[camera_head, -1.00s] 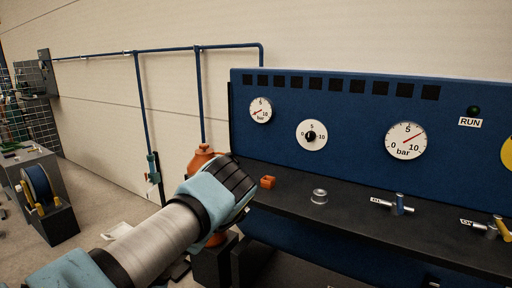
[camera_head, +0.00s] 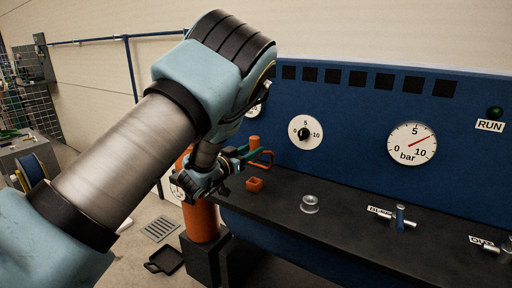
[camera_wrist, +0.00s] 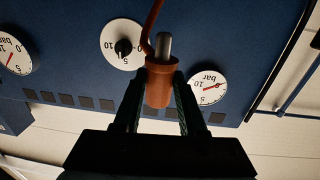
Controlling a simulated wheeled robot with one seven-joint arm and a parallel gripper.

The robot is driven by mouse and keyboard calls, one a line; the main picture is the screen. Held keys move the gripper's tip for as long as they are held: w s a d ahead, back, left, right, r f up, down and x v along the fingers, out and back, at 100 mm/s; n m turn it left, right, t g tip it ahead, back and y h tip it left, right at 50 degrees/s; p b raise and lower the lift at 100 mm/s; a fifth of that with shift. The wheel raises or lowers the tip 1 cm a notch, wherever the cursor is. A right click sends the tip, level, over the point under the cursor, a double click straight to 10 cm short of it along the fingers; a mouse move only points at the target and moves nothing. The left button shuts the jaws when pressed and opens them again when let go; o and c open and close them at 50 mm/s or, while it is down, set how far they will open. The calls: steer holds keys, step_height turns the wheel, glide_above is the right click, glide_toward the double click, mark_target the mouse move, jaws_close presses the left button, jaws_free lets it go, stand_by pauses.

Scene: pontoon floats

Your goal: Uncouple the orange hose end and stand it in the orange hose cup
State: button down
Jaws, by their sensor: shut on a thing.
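My gripper (camera_head: 246,155) is shut on the orange hose end (camera_head: 254,140). In the wrist view the two fingers (camera_wrist: 160,95) press on both sides of the orange hose end (camera_wrist: 160,82), which has a grey metal tip. A thin orange hose (camera_wrist: 151,25) runs away from it. In the head view my gripper holds it raised above the dark bench, close above the small orange cup (camera_head: 254,185). The cup sits at the bench's left end and looks apart from the hose end. The wrist view does not show the cup.
A metal ring-like fitting (camera_head: 310,204) and a blue-handled valve (camera_head: 400,217) stand on the bench (camera_head: 340,222) to the right. The blue gauge panel (camera_head: 350,125) rises behind. An orange cylinder (camera_head: 201,222) stands at the bench's left end, partly behind my arm.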

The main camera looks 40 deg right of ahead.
steer(key=shift+b, duration=0.3)
steer(key=b, duration=0.5)
glide_above(251, 183)
steer(key=shift+d+f, duration=0.1)
steer(key=shift+f, duration=2.75)
steer(key=shift+b, duration=0.55)
steer(key=shift+f+b, duration=1.85)
steer(key=shift+f, duration=0.1)
steer(key=shift+c, duration=1.9)
jaws_free()
steer(key=s+a+b, duration=0.2)
steer(key=a+b, duration=0.1)
steer(key=a, duration=0.7)
steer(key=shift+a+b, duration=0.3)
steer(key=shift+a, duration=0.05)
steer(key=shift+w, duration=0.1)
